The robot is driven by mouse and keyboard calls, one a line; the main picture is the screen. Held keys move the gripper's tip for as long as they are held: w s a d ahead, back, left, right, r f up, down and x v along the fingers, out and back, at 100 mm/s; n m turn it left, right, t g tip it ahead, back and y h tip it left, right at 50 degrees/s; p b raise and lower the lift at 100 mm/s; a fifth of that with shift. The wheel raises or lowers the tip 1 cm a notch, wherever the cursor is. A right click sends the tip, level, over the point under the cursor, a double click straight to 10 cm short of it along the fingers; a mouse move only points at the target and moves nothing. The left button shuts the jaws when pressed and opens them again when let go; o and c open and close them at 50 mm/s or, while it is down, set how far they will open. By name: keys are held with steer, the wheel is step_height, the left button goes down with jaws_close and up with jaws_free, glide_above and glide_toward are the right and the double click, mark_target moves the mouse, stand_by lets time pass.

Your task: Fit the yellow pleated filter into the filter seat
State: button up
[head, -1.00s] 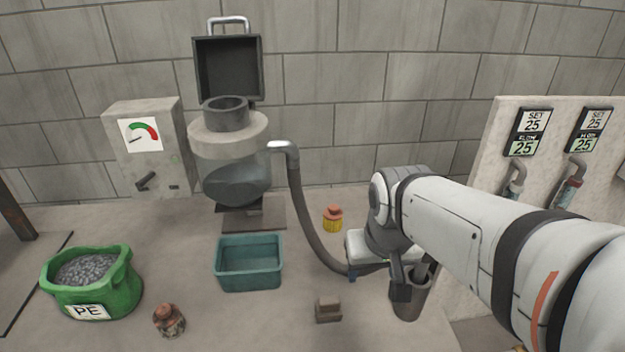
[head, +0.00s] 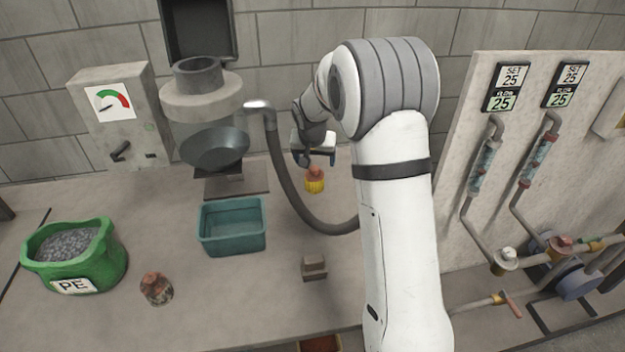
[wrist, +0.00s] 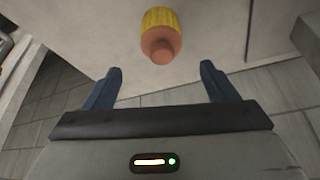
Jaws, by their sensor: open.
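The yellow pleated filter (head: 315,186) stands on the bench right of the hose, with its orange cap up. My gripper (head: 318,160) is open and empty just above and behind it in the head view. In the wrist view the filter (wrist: 160,18) lies just beyond the two blue fingertips (wrist: 161,70), centred between them but not gripped. The grey round collar (head: 197,75) on top of the hopper, under a raised dark lid (head: 197,28), looks like the filter seat. Its inside is only partly visible.
A teal bin (head: 232,226) stands below the hopper. A mottled, dirty filter-like piece (head: 156,288), a green PE sack (head: 75,258) and a small brown block (head: 314,267) are on the bench. A grey hose (head: 290,180) curves beside the yellow filter.

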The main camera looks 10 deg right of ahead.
mark_target(315, 168)
steer(key=p+x, duration=0.1)
steer(key=x, duration=0.6)
steer(key=shift+w, duration=0.2)
steer(key=shift+c, duration=0.6)
steer(key=c, duration=1)
steer(key=shift+o, duration=0.2)
